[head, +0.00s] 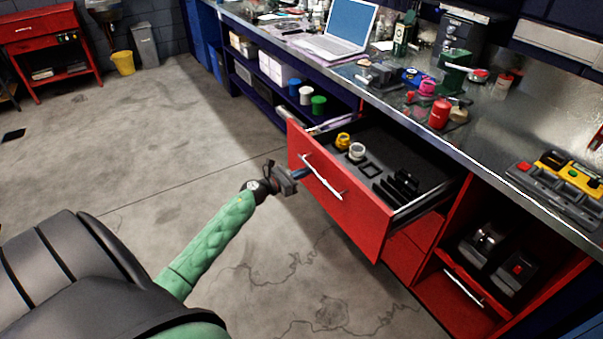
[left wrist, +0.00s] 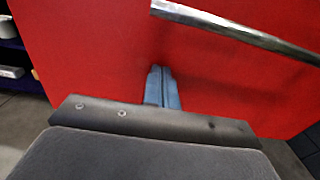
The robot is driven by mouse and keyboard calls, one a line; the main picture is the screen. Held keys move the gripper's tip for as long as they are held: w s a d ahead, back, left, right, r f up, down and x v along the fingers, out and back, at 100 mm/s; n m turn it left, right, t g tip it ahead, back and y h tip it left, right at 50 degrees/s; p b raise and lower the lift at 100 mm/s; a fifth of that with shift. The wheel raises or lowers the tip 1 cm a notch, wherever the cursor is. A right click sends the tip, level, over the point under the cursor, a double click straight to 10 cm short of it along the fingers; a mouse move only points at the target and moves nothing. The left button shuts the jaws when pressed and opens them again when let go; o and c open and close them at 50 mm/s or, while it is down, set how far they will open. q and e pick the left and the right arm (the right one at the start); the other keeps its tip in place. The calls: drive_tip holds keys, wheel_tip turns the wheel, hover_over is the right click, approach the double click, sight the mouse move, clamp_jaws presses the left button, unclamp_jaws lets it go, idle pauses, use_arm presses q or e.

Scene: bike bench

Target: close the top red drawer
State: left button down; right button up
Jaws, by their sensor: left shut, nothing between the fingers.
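The top red drawer (head: 345,210) is pulled well out from under the workbench. Inside it are a yellow roll, a pale roll and black holders. Its silver bar handle (head: 322,177) runs across the front, and the handle also shows in the left wrist view (left wrist: 235,32). My left gripper (head: 304,173) is at the drawer front, near the left end of the handle. In the left wrist view its blue fingers (left wrist: 163,86) are shut, empty, and point at the red front below the handle. Whether the fingertips touch the panel I cannot tell. My right gripper is not in view.
The metal workbench top (head: 480,140) carries a laptop (head: 340,30), a red can (head: 440,113) and a toolbox tray (head: 560,185). Below the open drawer are more red drawers (head: 405,258). An open shelf (head: 262,85) stands to the left. The concrete floor (head: 150,130) before the drawer is clear.

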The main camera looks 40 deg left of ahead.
sight(361, 147)
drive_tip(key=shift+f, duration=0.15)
